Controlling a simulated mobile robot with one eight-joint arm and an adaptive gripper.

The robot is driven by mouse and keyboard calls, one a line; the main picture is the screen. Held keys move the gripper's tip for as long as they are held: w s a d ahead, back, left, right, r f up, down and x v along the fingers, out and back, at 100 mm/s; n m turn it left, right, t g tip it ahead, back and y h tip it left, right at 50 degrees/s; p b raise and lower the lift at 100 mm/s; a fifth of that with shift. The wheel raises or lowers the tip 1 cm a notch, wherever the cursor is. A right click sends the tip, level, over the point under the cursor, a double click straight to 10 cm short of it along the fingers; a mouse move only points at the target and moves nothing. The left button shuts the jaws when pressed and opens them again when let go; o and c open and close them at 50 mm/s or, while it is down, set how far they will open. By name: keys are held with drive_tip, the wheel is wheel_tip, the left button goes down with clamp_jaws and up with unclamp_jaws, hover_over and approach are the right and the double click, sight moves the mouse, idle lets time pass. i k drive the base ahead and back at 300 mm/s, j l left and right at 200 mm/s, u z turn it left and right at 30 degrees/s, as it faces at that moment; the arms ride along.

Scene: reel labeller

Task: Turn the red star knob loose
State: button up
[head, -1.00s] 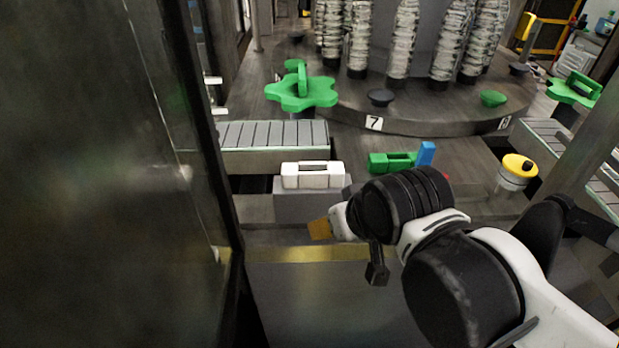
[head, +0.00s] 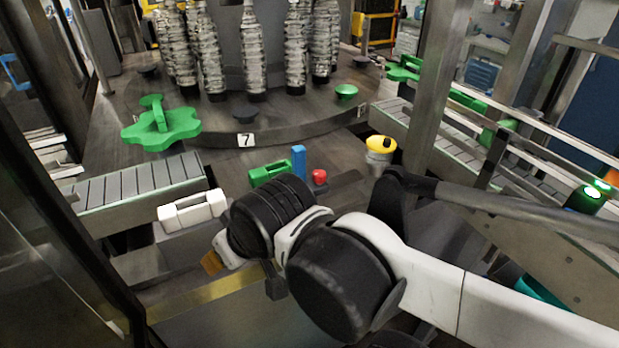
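A small red part (head: 319,176) shows just behind my arm, beside an upright blue piece (head: 299,162). Its lower side is hidden, and it is too small to tell whether it is the star knob. My gripper (head: 243,273) is at the end of my arm, low and left of the red part in the picture. A dark finger-like piece hangs there and an orange-brown tip points left. My arm hides most of the gripper, so its opening cannot be told. I see nothing held in it.
A white handled block (head: 192,211) and a green handled block (head: 270,173) stand close to my arm. A yellow-topped post (head: 380,149) is to the right. A dark framed panel (head: 50,235) borders the left.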

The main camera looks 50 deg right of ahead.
sight(319, 176)
drive_tip(key=i+l+z, duration=0.1)
drive_tip(key=z, duration=0.55)
